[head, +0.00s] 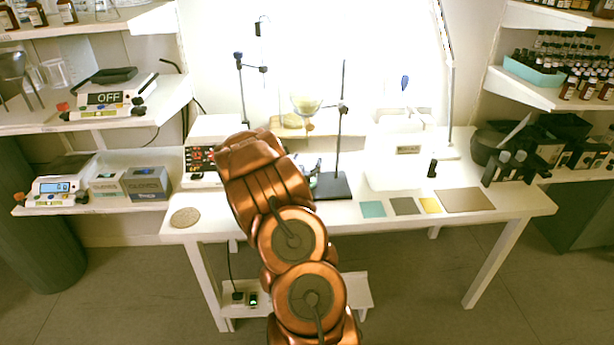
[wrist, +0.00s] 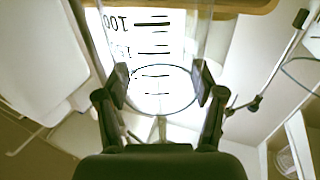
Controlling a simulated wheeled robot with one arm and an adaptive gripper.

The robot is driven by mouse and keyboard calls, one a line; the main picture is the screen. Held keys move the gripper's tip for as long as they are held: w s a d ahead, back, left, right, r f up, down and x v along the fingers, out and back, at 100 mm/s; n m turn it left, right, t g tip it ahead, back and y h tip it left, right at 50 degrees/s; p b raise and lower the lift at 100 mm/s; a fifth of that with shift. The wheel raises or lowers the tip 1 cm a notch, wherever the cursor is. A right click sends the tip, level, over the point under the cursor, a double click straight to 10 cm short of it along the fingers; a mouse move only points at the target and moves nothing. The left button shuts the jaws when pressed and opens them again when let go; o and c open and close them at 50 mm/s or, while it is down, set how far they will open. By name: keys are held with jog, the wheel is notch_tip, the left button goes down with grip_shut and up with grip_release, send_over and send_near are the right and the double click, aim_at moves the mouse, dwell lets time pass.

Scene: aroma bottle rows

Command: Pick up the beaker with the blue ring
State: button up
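In the wrist view a clear glass beaker (wrist: 152,45) with dark graduation marks and a "100" fills the space between my fingers. A thin dark ellipse, perhaps bluish, circles the glass at pad height; I cannot tell for sure that it is the blue ring. My gripper (wrist: 163,88) has one pad at each side of the glass, and both pads appear to touch it. In the head view my arm hides the gripper and this beaker. It reaches over the left part of the table (head: 245,222).
A stand with a dark base (head: 332,187) and a round flask (head: 306,101) are close right of my arm. A white box with a lit display (head: 199,160) is at its left. Coloured squares (head: 404,206) lie flat at the right. Shelves of bottles flank the table.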

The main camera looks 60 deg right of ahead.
jog(key=c, duration=1)
jog(key=shift+r, duration=0.1)
